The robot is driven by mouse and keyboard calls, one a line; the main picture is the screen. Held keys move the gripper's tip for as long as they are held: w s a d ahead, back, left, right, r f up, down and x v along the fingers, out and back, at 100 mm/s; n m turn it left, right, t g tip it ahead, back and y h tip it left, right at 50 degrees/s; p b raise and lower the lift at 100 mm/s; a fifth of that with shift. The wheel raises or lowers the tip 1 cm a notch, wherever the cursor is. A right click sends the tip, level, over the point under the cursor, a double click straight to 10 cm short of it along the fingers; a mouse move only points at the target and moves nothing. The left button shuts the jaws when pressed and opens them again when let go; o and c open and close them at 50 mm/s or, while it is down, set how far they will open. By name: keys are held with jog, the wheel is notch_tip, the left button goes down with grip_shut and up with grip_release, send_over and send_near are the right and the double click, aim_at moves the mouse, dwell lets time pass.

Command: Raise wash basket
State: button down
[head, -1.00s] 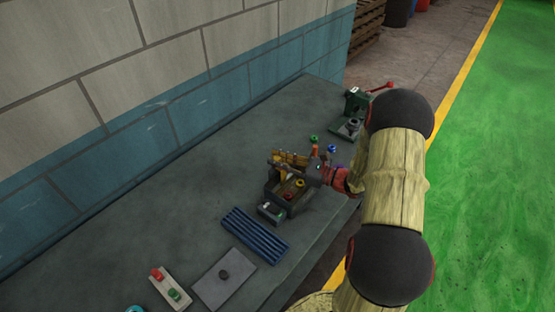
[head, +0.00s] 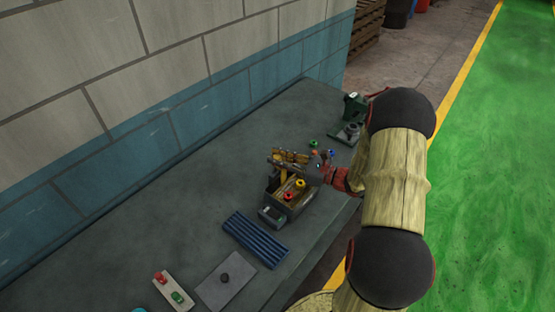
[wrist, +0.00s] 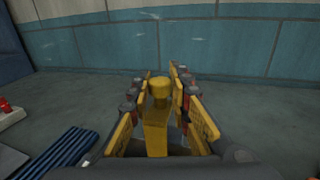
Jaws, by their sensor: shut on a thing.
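My gripper (head: 289,161) is at the dark box-like unit (head: 272,198) on the grey bench. In the wrist view my gripper (wrist: 160,112) has its yellow-padded fingers on both sides of a yellow handle (wrist: 156,136) with a round yellow knob (wrist: 160,87), and is shut on it. A red round piece (head: 288,196) and a yellow one (head: 300,184) show in the unit's open top, just in front of my gripper. I cannot make out the wash basket's outline or which parts belong to it. My gripper and arm hide the unit's far side.
A small grey box (head: 272,216) and blue ribbed slats (head: 255,240) lie in front. A green device (head: 354,106) stands behind. The bench's left side is clear beside the wall.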

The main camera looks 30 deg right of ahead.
notch_tip(320, 180, up, 3)
jog(key=shift+f+p, duration=0.1)
jog(key=shift+p, duration=0.5)
jog(key=shift+w+d, duration=0.1)
jog(key=c, duration=1.9)
grip_release()
jog(key=shift+o, duration=1.2)
jog(key=shift+s+f, duration=0.1)
jog(key=shift+s, duration=0.1)
jog(key=v, duration=1.1)
jog(key=shift+s+d, duration=0.2)
jog(key=shift+s, duration=0.1)
